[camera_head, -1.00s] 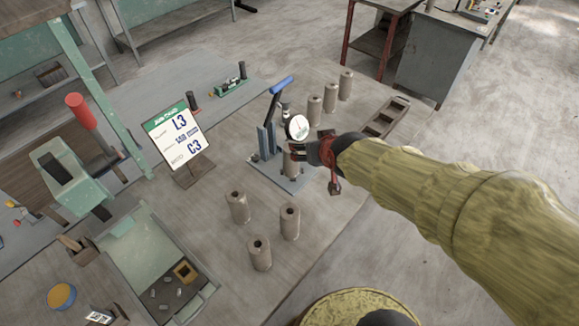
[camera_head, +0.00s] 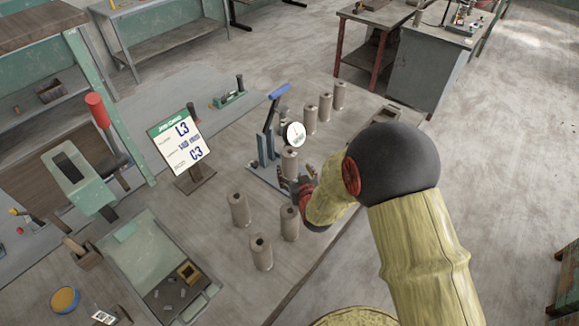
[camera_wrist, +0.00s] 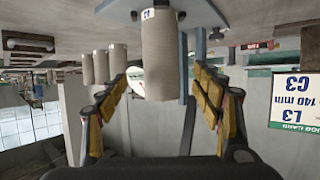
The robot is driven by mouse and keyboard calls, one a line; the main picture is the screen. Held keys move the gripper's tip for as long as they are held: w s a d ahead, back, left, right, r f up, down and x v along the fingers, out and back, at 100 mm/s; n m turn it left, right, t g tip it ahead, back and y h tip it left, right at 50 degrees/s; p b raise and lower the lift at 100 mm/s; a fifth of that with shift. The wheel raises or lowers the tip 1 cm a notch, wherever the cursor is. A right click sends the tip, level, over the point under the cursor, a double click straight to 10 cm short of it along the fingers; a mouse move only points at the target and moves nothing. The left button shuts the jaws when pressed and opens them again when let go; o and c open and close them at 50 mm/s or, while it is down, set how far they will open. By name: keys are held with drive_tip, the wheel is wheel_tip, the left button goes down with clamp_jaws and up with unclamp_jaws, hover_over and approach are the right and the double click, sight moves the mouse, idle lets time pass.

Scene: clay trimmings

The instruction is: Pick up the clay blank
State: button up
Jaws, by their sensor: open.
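A grey-brown cylindrical clay blank (camera_head: 289,162) stands upright on the gauge stand (camera_head: 265,146), below the round white dial (camera_head: 295,134). My gripper (camera_head: 304,186) is beside the stand, low and on its near right side, partly hidden by my arm. In the wrist view, which is upside down, the clay blank (camera_wrist: 161,60) is ahead, between the lines of my two spread fingers. My gripper (camera_wrist: 163,84) is open, and a gap shows on each side of the blank. I cannot tell whether the blank is within the fingers' reach.
Several similar hollow cylinders stand nearby: one at the front left (camera_head: 239,209), one close to my gripper (camera_head: 290,222), one in front (camera_head: 261,251), and a row behind the stand (camera_head: 325,107). A job card (camera_head: 181,142) stands left. The table's right edge is near my arm.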

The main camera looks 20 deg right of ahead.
drive_tip(key=shift+b+x, duration=0.65)
drive_tip(key=shift+x, duration=3.15)
drive_tip(key=shift+a+f, duration=0.1)
drive_tip(key=shift+c, duration=1.4)
clamp_jaws()
